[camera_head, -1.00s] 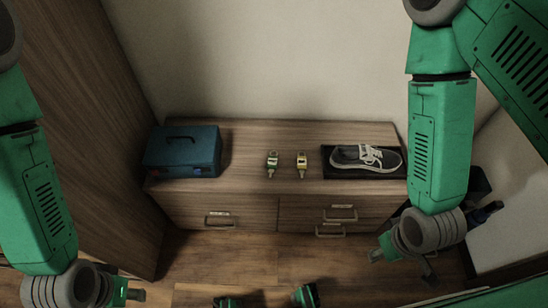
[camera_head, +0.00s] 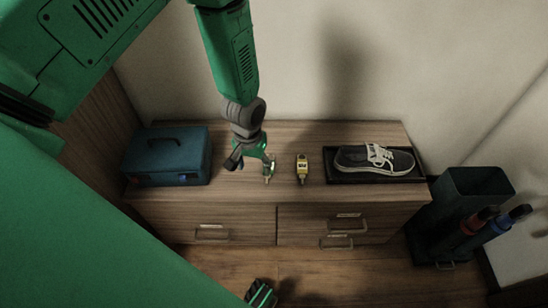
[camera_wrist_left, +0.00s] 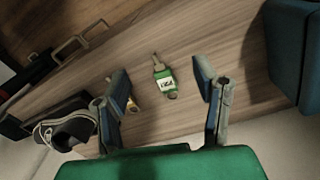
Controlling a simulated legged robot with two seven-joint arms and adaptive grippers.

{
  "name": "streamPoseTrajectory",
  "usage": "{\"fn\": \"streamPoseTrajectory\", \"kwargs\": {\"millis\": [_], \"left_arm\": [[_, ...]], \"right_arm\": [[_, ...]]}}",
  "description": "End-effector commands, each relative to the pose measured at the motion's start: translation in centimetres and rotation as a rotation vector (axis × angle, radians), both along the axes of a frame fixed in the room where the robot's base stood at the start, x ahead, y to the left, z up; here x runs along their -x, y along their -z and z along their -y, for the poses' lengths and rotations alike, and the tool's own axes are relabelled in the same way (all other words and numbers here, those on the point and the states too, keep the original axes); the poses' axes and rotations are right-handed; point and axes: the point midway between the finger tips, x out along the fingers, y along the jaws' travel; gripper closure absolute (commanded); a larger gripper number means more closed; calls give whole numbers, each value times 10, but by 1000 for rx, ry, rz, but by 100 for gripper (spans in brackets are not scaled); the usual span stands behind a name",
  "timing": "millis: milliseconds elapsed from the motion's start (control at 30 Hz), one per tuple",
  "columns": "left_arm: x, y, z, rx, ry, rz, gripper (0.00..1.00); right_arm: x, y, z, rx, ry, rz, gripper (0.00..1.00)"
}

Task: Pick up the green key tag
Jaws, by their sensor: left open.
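The green key tag (camera_wrist_left: 166,84), with a white label and a metal key, lies flat on the wooden cabinet top (camera_head: 300,131). In the head view only part of the green key tag (camera_head: 271,168) shows beside my left gripper (camera_head: 251,163). My left gripper is open and empty, above and close to the tag. In the left wrist view the tag lies between the two fingers of my left gripper (camera_wrist_left: 163,90); I cannot tell if they touch it. A yellow key tag (camera_head: 302,168) lies to the right.
A blue toolbox (camera_head: 167,157) stands at the left of the cabinet top. A grey shoe (camera_head: 375,158) sits on a black tray (camera_head: 333,173) at the right. A dark bin (camera_head: 478,186) stands on the floor at the far right.

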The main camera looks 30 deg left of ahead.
Motion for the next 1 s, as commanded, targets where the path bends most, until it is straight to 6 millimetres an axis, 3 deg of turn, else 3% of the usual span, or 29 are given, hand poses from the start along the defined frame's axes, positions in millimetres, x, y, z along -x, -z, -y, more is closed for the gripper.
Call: {"fn": "streamPoseTrajectory", "kwargs": {"millis": [33,100,267,367,700,1000], "left_arm": [[-30,10,-6,-4,-36,8,45],[-59,5,-14,-12,-85,1,45],[-96,-11,-27,-28,-156,-15,45],[-102,-10,-30,-32,-173,-22,45],[-101,53,-32,-30,-176,-27,45],[-100,72,-29,-32,-173,-24,45]], "right_arm": [[0,26,0,0,-1,1,60],[-1,39,0,0,-1,2,60],[-1,56,0,0,-1,3,60],[-1,60,0,0,0,3,60],[-1,78,0,0,0,2,60],[0,83,0,0,0,2,60]]}}
